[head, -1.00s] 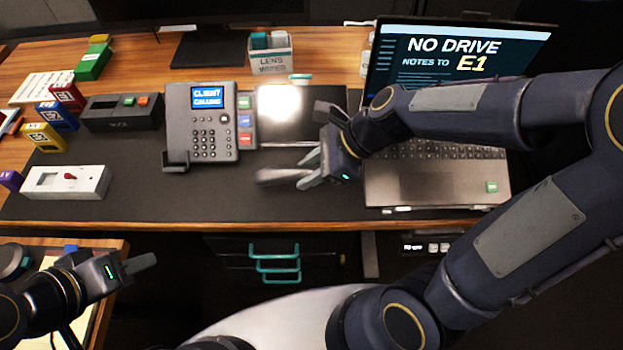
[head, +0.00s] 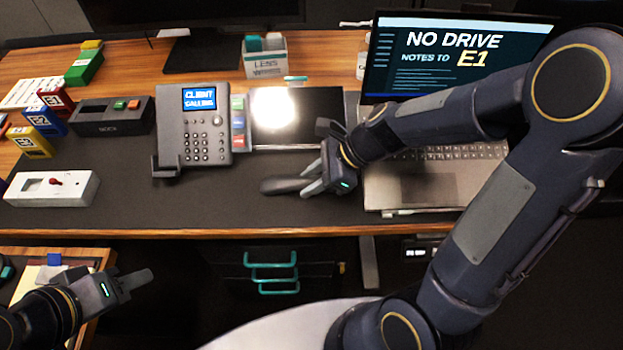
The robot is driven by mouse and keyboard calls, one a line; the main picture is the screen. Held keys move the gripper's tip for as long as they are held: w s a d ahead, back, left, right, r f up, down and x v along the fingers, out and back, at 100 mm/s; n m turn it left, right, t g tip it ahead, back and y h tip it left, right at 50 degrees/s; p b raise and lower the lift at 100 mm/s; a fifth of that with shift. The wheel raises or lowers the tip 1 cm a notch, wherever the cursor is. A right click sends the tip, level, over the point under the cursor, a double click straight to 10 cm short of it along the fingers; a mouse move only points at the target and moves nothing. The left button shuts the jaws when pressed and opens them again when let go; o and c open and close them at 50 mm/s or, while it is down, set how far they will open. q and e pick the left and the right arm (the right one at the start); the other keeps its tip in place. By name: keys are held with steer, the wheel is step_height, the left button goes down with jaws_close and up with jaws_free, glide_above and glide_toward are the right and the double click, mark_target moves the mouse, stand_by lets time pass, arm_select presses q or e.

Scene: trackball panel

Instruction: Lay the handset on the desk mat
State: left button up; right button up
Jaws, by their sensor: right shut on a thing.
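The dark grey handset (head: 282,186) is at the fingertips of my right gripper (head: 310,180), in the right half of the black desk mat (head: 225,205). My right gripper is shut on its right end, and the fingers hide part of it. The handset lies level and low over the mat; I cannot tell whether it touches. The desk phone (head: 194,125) stands to the left with its cradle empty and its screen reading "CLIENT CALLING". My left gripper (head: 147,277) is at the lower left, off the mat, and holds nothing that I can see.
An open laptop (head: 430,185) stands right of the handset, under my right arm. A dark pad with a bright glare (head: 320,105) lies behind. A white switch box (head: 50,188), a black button box (head: 112,117) and several coloured blocks are at left. The mat's front middle is clear.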

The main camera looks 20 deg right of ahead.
steer(key=o, duration=1.1)
steer(key=shift+f, duration=0.1)
steer(key=shift+c, duration=0.2)
steer(key=shift+d+r+p, duration=0.1)
steer(key=shift+r+p, duration=0.2)
steer(key=shift+r, duration=0.1)
steer(key=p+v, duration=0.3)
steer(key=v, duration=0.8)
steer(key=shift+s+d, duration=0.15)
steer(key=s+r+n+t+h, duration=0.3)
steer(key=s+n, duration=1)
steer(key=n, duration=0.6)
steer(key=shift+r+n+t+h, duration=0.15)
steer(key=shift+n+t+h, duration=0.15)
steer(key=shift+h, duration=0.2)
steer(key=shift+s, duration=0.15)
